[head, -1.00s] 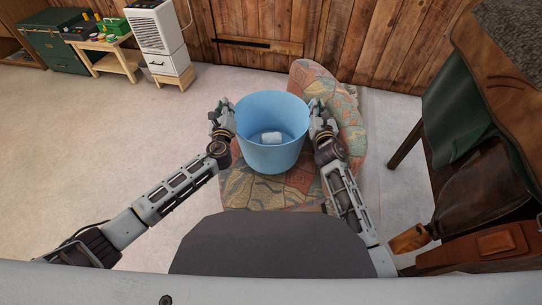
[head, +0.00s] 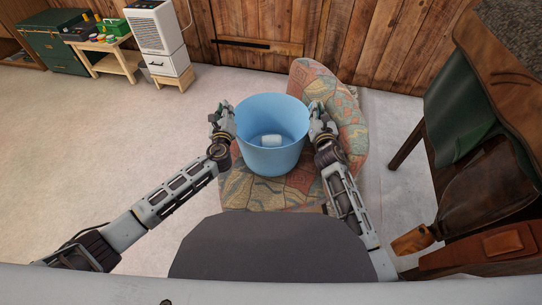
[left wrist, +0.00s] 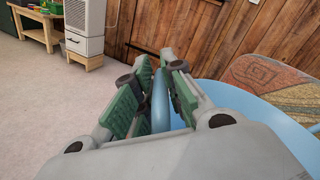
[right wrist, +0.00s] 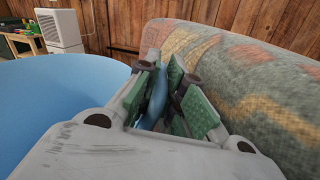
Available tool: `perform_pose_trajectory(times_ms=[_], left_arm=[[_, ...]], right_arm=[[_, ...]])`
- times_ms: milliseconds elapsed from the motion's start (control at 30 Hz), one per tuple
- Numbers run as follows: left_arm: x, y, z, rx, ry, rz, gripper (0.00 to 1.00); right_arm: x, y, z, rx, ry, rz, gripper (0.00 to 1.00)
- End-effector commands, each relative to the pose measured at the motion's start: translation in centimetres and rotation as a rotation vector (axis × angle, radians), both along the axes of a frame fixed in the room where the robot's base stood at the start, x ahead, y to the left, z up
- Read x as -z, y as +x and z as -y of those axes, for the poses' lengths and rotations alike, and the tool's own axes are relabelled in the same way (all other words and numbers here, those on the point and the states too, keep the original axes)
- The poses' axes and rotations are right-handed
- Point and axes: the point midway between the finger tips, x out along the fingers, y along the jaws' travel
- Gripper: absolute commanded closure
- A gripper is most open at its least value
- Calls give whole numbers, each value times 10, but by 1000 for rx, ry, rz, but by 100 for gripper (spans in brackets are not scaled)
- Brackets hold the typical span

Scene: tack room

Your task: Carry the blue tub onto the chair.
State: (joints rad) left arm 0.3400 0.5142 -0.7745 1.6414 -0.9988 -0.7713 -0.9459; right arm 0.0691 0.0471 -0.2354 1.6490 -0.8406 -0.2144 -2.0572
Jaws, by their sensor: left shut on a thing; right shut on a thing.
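The blue tub (head: 272,158) is upright in the head view, with a small white item (head: 271,141) inside it. It is over the seat of the patterned chair (head: 240,190); I cannot tell whether its base touches the seat. My left gripper (head: 226,113) is shut on the tub's left rim. The rim also shows between its green pads in the left wrist view (left wrist: 160,103). My right gripper (head: 317,112) is shut on the right rim, which shows between the pads in the right wrist view (right wrist: 156,98). The chair's backrest (head: 335,105) curves behind and right of the tub.
A dark wooden piece of furniture with green and brown leather items (head: 475,170) stands close on the right. A white appliance (head: 158,40), a low wooden table (head: 112,55) and a green chest (head: 55,42) are at the back left. The floor (head: 90,130) at left is clear.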

Motion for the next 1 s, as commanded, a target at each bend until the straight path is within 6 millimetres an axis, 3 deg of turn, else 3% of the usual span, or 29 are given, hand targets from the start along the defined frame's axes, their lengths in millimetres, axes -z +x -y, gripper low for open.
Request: perform_pose_trajectory(times_ms=[33, 67, 200, 1000], left_arm=[[0, 1, -4, -8, 2, 3, 100], [1, 1, -4, -8, 2, 2, 86], [0, 1, -4, -7, 2, 1, 68], [-11, 0, 0, -1, 0, 0, 67]], right_arm=[[1, 1, 3, 5, -2, 0, 100], [2, 0, 3, 6, -2, -2, 88], [1, 0, 3, 5, -2, -2, 70], [-11, 0, 1, 1, -1, 1, 68]])
